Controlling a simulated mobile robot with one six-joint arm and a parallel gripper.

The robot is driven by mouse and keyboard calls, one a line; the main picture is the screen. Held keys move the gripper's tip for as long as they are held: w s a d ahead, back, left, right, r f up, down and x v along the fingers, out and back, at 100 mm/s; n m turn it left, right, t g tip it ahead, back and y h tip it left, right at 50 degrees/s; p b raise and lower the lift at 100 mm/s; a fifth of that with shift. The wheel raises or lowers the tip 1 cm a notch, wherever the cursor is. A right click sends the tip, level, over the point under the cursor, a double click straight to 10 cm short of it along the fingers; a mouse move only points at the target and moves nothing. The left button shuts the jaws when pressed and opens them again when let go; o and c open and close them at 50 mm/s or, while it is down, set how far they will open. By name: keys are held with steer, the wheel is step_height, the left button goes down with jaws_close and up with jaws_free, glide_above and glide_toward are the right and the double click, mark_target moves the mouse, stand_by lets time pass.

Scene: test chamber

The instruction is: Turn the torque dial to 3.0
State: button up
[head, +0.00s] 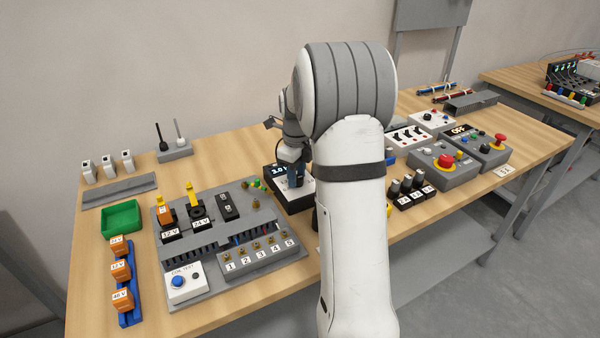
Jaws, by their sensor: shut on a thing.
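A black box with a lit display (280,169) stands near the middle of the bench, partly behind my arm. The display appears to read 3.0, with a small mark after it that I cannot make out. My gripper (294,181) points down onto the white front face of this box. It is shut on the torque dial, which the fingers hide almost fully. The dial's pointer and scale cannot be seen.
A grey terminal fixture (262,263) with breakers and numbered screws stands left of the box. A green tray (121,218) and orange relays on a blue rail (128,310) lie further left. Black knobs (407,184) and button boxes (443,164) are to the right.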

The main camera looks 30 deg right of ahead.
steer(key=shift+d+m, duration=0.1)
steer(key=shift+m, duration=0.4)
steer(key=o, duration=1)
step_height(320, 180, up, 8)
steer(key=shift+f, duration=0.1)
stand_by(0.5)
